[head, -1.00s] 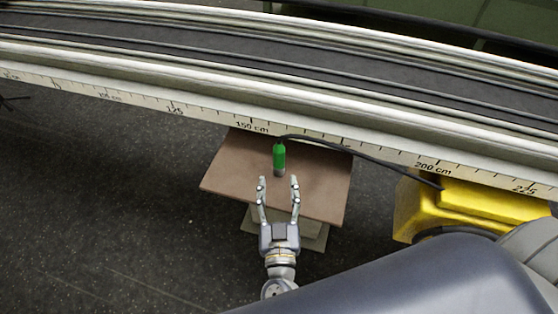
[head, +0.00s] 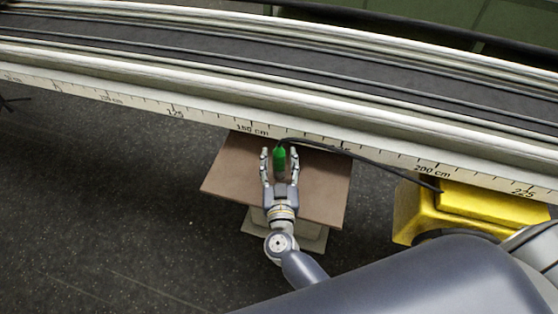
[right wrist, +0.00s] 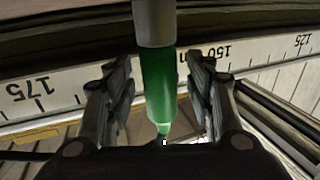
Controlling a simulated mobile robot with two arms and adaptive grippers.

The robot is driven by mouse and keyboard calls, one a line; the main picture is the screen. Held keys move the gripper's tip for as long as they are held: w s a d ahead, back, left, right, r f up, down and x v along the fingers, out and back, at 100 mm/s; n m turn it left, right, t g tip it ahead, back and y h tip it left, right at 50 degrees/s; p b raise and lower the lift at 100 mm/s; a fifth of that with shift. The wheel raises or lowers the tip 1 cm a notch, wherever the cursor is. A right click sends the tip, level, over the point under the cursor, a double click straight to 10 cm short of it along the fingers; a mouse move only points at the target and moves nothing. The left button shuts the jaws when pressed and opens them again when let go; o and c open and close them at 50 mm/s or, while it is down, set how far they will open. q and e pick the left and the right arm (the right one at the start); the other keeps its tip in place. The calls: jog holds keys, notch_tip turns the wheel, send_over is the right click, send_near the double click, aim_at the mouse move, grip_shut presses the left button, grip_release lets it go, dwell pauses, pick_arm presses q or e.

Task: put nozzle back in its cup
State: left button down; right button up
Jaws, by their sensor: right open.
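The green nozzle (head: 280,160) shows above the brown board, its dark hose end toward the rail. My right gripper (head: 279,153) is open, with one finger on each side of the nozzle and visible gaps between. In the right wrist view the green body (right wrist: 160,85) stands between the open fingers (right wrist: 160,90), with a grey cylindrical section (right wrist: 154,22) at its upper end in the picture. I cannot tell whether this grey section is part of the nozzle. No cup can be made out clearly. My left gripper is not in view.
The brown board (head: 228,174) sits on a pale stand below the ruler-marked rail (head: 330,142). A dark hose (head: 362,160) runs from the nozzle to a yellow block (head: 480,203) at the right. Dark floor (head: 110,190) lies open on the left.

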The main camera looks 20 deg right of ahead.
grip_shut()
jog(key=shift+r, duration=0.15)
